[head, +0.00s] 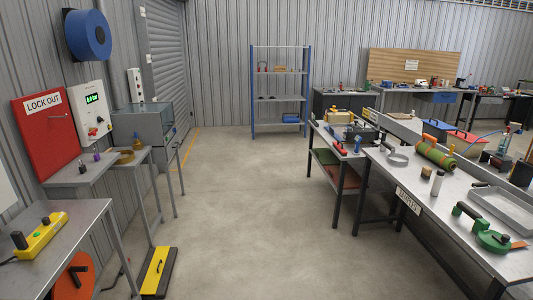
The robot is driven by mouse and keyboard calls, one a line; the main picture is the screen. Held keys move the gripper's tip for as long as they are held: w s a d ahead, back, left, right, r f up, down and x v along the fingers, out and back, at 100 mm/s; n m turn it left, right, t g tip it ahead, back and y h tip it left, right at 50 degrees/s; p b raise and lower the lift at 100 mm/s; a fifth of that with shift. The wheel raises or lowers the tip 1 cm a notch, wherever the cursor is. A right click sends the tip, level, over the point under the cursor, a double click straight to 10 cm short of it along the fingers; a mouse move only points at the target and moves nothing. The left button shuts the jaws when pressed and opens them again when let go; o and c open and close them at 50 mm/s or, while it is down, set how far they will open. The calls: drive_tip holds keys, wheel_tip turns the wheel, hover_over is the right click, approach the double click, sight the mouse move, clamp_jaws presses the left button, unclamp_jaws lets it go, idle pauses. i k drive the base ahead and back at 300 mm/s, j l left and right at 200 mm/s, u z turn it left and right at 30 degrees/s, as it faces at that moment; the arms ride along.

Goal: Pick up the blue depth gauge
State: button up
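I cannot make out for certain which thing is the blue depth gauge. A small blue upright item (358,144) stands near the front right corner of the middle table (343,153), beside a red-handled tool (338,142); it is too small to tell what it is. My gripper is not in view.
A bench (450,210) at right holds a green roll (435,155), a tray (503,208) and a green tape reel (493,240). Benches stand along the left wall. A yellow-black box (154,271) lies on the floor at left. The central floor (245,210) is clear up to the blue-posted shelf (281,99).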

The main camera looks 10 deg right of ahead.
sight(358, 139)
drive_tip(key=i+z, duration=0.15)
drive_tip(key=i, duration=0.9)
drive_tip(key=i+j+z, duration=0.1)
drive_tip(key=i, duration=0.95)
drive_tip(key=i+l+z, duration=0.1)
drive_tip(key=i+z, duration=0.15)
drive_tip(key=i, duration=0.3)
drive_tip(key=i+z, duration=0.25)
drive_tip(key=i, duration=0.25)
drive_tip(key=i+j+z, duration=0.25)
drive_tip(key=i, duration=0.3)
drive_tip(key=i+j+z, duration=0.25)
drive_tip(key=i, duration=0.25)
drive_tip(key=i+j+z, duration=0.15)
drive_tip(key=i+z, duration=0.25)
drive_tip(key=i+j+z, duration=0.8)
drive_tip(key=i+l, duration=0.05)
drive_tip(key=i, duration=0.05)
